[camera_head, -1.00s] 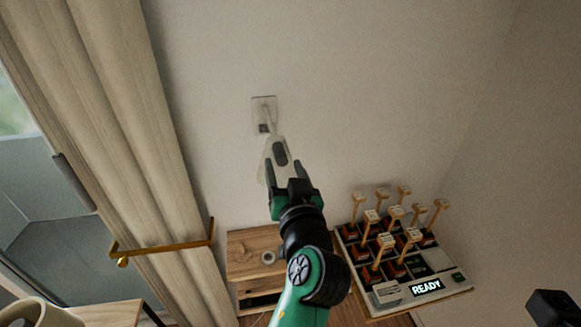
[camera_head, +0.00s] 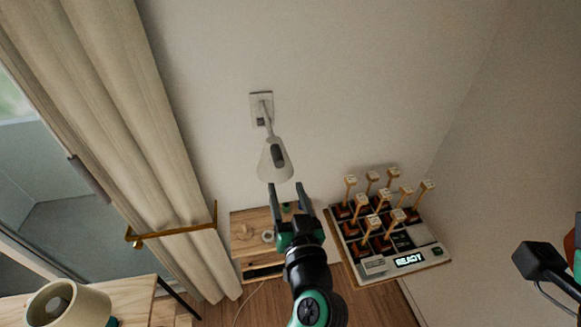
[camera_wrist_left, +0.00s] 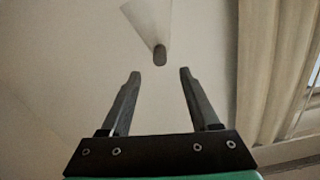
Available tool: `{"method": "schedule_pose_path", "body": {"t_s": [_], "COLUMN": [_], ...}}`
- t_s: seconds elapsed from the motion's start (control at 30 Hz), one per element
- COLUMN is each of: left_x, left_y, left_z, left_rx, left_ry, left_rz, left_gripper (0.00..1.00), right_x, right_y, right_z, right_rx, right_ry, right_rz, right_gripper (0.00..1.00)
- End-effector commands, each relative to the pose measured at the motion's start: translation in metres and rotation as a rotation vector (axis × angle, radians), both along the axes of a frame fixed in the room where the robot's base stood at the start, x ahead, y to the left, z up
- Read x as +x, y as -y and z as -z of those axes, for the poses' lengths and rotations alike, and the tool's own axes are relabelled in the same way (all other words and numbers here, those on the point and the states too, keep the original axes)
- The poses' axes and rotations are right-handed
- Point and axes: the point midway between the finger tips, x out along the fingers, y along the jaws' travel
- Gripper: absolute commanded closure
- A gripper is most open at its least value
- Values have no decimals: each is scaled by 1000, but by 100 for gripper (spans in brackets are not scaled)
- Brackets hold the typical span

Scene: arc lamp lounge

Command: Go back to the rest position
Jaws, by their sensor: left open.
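My left gripper (camera_head: 290,196) is open and empty in the head view. Its fingers point up toward the wall, just below a pale cone-shaped wall lamp (camera_head: 275,163). In the left wrist view, the two open fingers (camera_wrist_left: 159,75) show with nothing between them, and the lamp (camera_wrist_left: 150,18) is beyond the tips. The lamp hangs at a wall plate (camera_head: 261,108). A dark arm part of mine (camera_head: 540,262) shows at the right edge of the head view, but the right gripper's jaws cannot be made out there.
A panel reading READY (camera_head: 374,265) with several upright wooden-handled pieces stands right of my left arm. A small wooden table (camera_head: 243,217) is behind the arm. Curtains (camera_head: 120,140) with a brass holdback (camera_head: 180,231) hang at the left. A cream mug-like object (camera_head: 92,306) is at lower left.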

Motion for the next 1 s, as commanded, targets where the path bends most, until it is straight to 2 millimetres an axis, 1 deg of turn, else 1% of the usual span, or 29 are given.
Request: {"method": "schedule_pose_path", "body": {"t_s": [0.1, 0.17, 0.23, 0.27, 0.3, 0.37, 0.4, 0.47, 0.5, 0.57, 0.6, 0.67, 0.7, 0.77, 0.8, 0.9, 0.93, 1.0], "left_x": [0, 2, 7, 10, 14, 15, 14, 6, -3, -22, -39, -70, -93, -126, -147, -184, -191, -193], "left_y": [0, -6, -24, -37, -57, -92, -118, -153, -172, -193, -203, -207, -204, -193, -182, -156, -149, -142], "left_z": [0, 0, -3, -5, -15, -42, -65, -107, -136, -181, -211, -255, -279, -309, -323, -343, -346, -347], "left_rx": [0, 0, -2, -4, -14, -61, -121, -222, -278, -335, -355, -359, -344, -307, -278, -199, -172, -114], "left_ry": [0, 0, 4, 7, 26, 83, 134, 229, 294, 396, 467, 574, 638, 723, 769, 846, 857, 854], "left_rz": [-1, -10, -41, -63, -96, -143, -161, -159, -138, -84, -35, 57, 122, 219, 280, 400, 423, 437], "left_gripper": [38, 38, 38, 38, 38, 38, 38, 38, 38, 38, 38, 38, 38, 38, 38, 38, 38, 38], "right_x": [0, 0, 0, 0, 0, 0, 0, 0, 0, 0, 0, 0, 0, 0, 0, 0, 0, 0], "right_y": [0, 0, 0, 0, 0, 0, 0, 0, 0, 0, 0, 0, 0, 0, 0, 0, 0, 0], "right_z": [0, 0, 0, 0, 0, 0, 0, 0, 0, 0, 0, 0, 0, 0, 0, 0, 0, 0], "right_rx": [0, 0, 0, 0, 0, 0, 0, 0, 0, 0, 0, 0, 0, 0, 0, 0, 0, 0], "right_ry": [0, 0, 0, 0, 0, 0, 0, 0, 0, 0, 0, 0, 0, 0, 0, 0, 0, 0], "right_rz": [0, 0, 0, 0, 0, 0, 0, 0, 0, 0, 0, 0, 0, 0, 0, 0, 0, 0], "right_gripper": [50, 50, 50, 50, 50, 50, 50, 50, 50, 50, 50, 50, 50, 50, 50, 50, 50, 50]}}
